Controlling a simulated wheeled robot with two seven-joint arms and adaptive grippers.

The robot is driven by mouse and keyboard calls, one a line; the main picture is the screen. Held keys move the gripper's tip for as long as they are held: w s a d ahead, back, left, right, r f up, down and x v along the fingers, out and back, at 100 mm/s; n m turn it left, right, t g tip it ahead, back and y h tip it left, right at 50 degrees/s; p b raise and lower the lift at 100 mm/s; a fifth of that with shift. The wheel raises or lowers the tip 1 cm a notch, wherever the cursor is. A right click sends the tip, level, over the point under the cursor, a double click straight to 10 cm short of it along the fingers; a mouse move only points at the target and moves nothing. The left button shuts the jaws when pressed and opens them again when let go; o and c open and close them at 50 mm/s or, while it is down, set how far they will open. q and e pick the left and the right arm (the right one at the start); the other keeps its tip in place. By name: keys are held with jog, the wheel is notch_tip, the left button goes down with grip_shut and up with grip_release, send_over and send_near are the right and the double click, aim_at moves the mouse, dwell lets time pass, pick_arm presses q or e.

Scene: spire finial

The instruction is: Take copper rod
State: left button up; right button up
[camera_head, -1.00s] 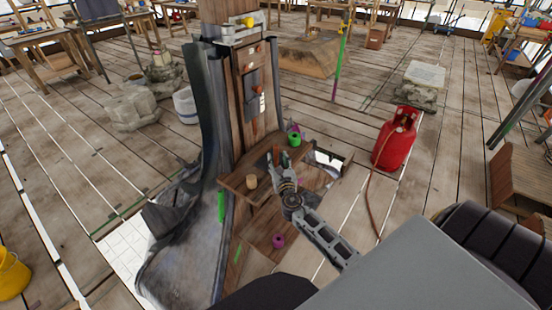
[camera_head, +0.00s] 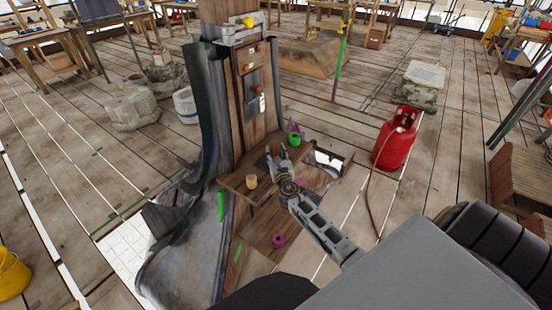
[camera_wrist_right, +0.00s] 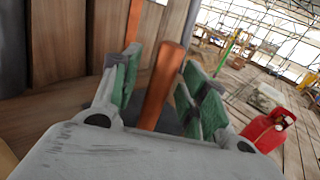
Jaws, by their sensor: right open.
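My right gripper (camera_head: 276,156) is over the small wooden shelf (camera_head: 237,183) on the front of the post. In the right wrist view, its green-padded fingers (camera_wrist_right: 157,88) are open on either side of an orange-brown copper rod (camera_wrist_right: 163,84). The rod stands slightly tilted between the pads, and its lower end is hidden behind the gripper body. A second orange-brown upright piece (camera_wrist_right: 134,18) shows behind the left finger. In the head view the gripper covers most of the rod. My left gripper is not in view.
A wooden post (camera_head: 220,14) rises behind the shelf. A green cup (camera_head: 294,139) and a pale wooden cylinder (camera_head: 251,181) are beside the gripper. A red gas bottle (camera_head: 394,146) with a hose stands to the right. A purple ring (camera_head: 279,241) lies lower down.

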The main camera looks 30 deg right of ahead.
aim_at(276, 146)
grip_shut()
jog(key=shift+r, duration=0.1)
dwell(0.3)
dwell(0.4)
jog(key=shift+r+p, duration=0.4)
jog(key=shift+r, duration=0.4)
notch_tip(276, 146, up, 4)
jog(key=shift+f+p, duration=0.1)
jog(key=shift+p, duration=0.85)
notch_tip(276, 146, up, 3)
jog(key=shift+f+p, duration=0.1)
jog(key=shift+p, duration=0.45)
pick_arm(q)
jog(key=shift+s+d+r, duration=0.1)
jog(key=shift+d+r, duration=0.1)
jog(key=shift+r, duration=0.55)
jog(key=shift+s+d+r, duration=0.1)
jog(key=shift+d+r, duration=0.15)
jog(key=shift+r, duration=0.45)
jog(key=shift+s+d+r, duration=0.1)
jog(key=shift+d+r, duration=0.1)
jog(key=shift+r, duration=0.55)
pick_arm(e)
jog(key=shift+r, duration=0.9)
